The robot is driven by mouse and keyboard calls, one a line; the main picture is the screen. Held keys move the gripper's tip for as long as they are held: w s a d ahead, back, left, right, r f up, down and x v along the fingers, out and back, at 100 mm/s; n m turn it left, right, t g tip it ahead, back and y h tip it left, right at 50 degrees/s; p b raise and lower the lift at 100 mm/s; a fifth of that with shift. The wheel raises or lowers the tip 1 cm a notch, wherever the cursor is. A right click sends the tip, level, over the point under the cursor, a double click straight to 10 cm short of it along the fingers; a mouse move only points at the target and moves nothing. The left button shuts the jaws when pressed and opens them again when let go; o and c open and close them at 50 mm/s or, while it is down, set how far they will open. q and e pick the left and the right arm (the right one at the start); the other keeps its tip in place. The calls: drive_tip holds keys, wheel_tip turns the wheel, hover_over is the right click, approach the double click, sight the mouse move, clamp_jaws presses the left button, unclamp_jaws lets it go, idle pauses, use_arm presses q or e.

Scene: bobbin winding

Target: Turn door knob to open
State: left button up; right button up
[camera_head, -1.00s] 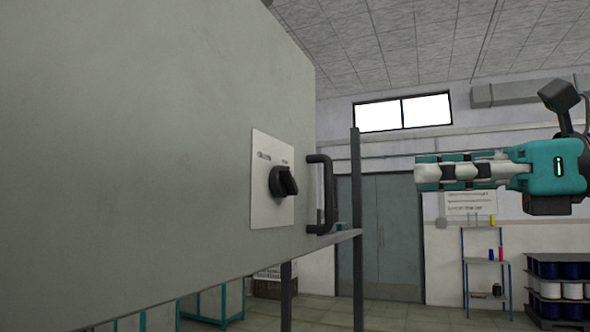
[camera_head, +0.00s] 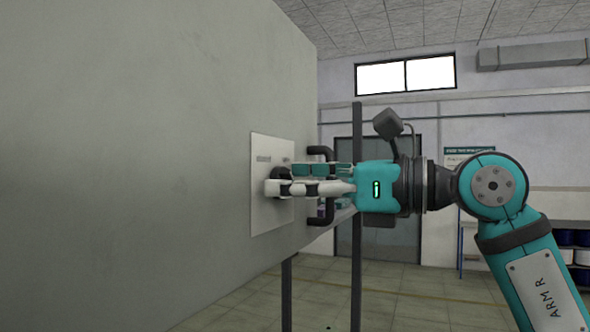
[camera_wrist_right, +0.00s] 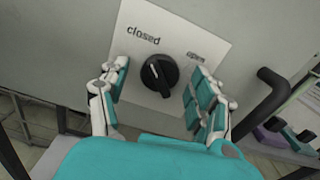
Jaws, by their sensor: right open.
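The black door knob (camera_wrist_right: 159,75) sits on a white plate (camera_wrist_right: 190,38) marked "closed" and "open" on the grey cabinet door. Its white pointer line is tilted up and left, toward the "closed" label. My right gripper (camera_wrist_right: 158,88) is open, with one finger on each side of the knob; a gap shows on both sides in the right wrist view. In the head view the gripper (camera_head: 272,184) reaches in from the right and hides most of the knob (camera_head: 254,170). A black door handle (camera_wrist_right: 262,103) is right of the plate. My left gripper is not in view.
The grey cabinet wall (camera_head: 150,140) fills the left side. The black handle (camera_head: 321,219) and a dark frame post (camera_head: 356,270) stand close to my right gripper. Open floor (camera_head: 410,310) and grey double doors lie beyond.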

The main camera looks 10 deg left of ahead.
drive_tip(key=shift+a, duration=0.15)
drive_tip(key=shift+c, duration=0.3)
drive_tip(key=c, duration=1.1)
drive_tip(key=shift+m, duration=0.3)
drive_tip(key=shift+r+m+b, duration=0.1)
drive_tip(key=shift+m+b, duration=4.5)
drive_tip(key=shift+m, duration=4)
drive_tip(key=shift+w, duration=0.1)
